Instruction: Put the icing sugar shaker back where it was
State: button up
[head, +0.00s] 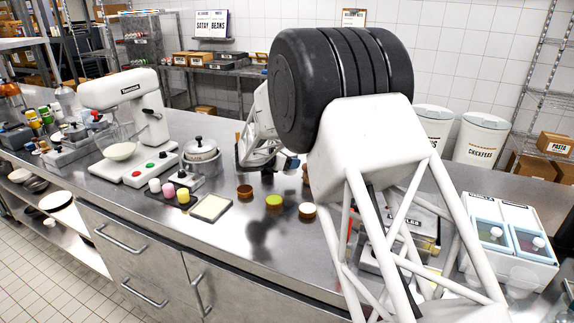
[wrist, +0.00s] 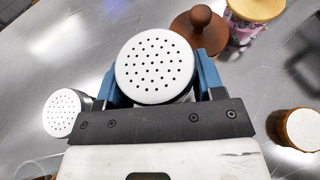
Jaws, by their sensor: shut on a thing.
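A shaker with a round white perforated top (wrist: 155,66) is held between the blue fingers of my gripper (wrist: 160,82) in the wrist view. Its body and any label are hidden under the top, so I cannot read what it contains. A second, smaller-looking white perforated shaker top (wrist: 62,113) shows just left of the gripper, apart from the held one. In the head view my arm hides most of the gripper and the held shaker; a small white piece shows beside the dark wrist (head: 291,163).
A mixer (head: 130,105) stands left. In the wrist view, a brown knobbed lid (wrist: 199,36) and a yellow-lidded jar (wrist: 256,10) are close by.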

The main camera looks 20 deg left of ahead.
jog(key=shift+w+a+f, duration=0.1)
jog(key=shift+w+a, duration=0.5)
jog(key=shift+w, duration=0.2)
jog(key=shift+w+a+f, duration=0.1)
jog(key=shift+w+a, duration=0.45)
jog(key=shift+w, duration=0.25)
jog(key=shift+f, duration=0.1)
jog(key=shift+f, duration=1.65)
jog(key=shift+f, duration=0.1)
jog(key=o, duration=0.7)
jog(key=shift+o, duration=0.2)
jog(key=shift+s, duration=0.15)
jog(key=v, duration=1.2)
